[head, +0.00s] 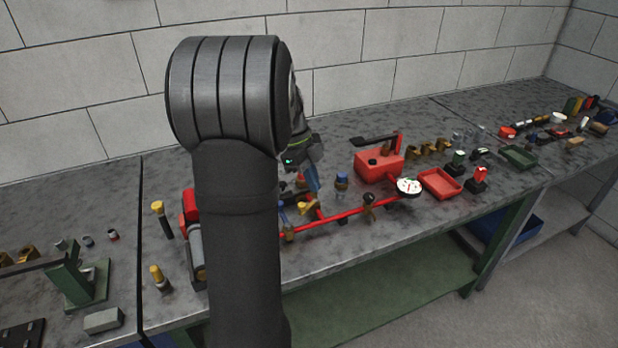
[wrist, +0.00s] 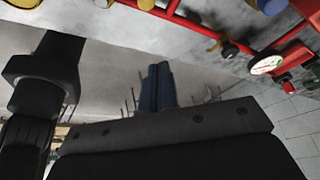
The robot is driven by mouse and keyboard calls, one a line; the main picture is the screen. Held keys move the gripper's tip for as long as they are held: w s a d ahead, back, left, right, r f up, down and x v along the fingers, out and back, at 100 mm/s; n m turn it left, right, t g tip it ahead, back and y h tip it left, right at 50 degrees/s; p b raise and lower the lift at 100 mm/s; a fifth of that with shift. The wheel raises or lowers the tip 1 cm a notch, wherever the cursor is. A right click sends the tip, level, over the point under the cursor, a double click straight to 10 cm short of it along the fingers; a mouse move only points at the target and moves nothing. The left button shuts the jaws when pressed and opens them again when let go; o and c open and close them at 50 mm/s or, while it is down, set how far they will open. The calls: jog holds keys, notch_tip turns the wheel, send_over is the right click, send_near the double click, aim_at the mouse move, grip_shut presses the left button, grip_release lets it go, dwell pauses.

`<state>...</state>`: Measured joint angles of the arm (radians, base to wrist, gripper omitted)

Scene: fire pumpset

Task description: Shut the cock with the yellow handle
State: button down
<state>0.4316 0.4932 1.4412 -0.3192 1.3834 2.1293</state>
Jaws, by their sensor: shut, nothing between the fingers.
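The cock with the yellow handle (head: 307,208) sits on the red pipe (head: 345,215) in the head view, just right of my arm. Part of it is hidden, and I cannot tell how far its handle is turned. My gripper (head: 313,184) is above and close to the yellow handle; I cannot tell if they touch. In the wrist view its blue fingers (wrist: 157,88) are together with nothing between them. A yellow part (wrist: 145,4) shows at the top edge of the wrist view, cut off, by the red pipe (wrist: 172,8).
A blue-handled cock (head: 283,217) stands left and a dark-knobbed valve (head: 368,201) right on the pipe. A white gauge (head: 408,186), red tank (head: 379,165) and red tray (head: 440,184) lie further right. A yellow-topped tool (head: 158,210) stands left of my arm.

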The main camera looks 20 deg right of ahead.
aim_at(301, 203)
notch_tip(301, 203, down, 7)
jog(key=w+a, duration=0.1)
jog(key=shift+w, duration=0.15)
jog(key=shift+w+a+m, duration=0.25)
jog(key=shift+w+m, duration=0.05)
jog(key=shift+m, duration=0.5)
dwell(0.5)
jog(key=shift+w+a, duration=0.15)
jog(key=shift+w, duration=0.05)
jog(key=shift+w+a, duration=0.35)
jog(key=shift+w, duration=0.5)
dwell(0.3)
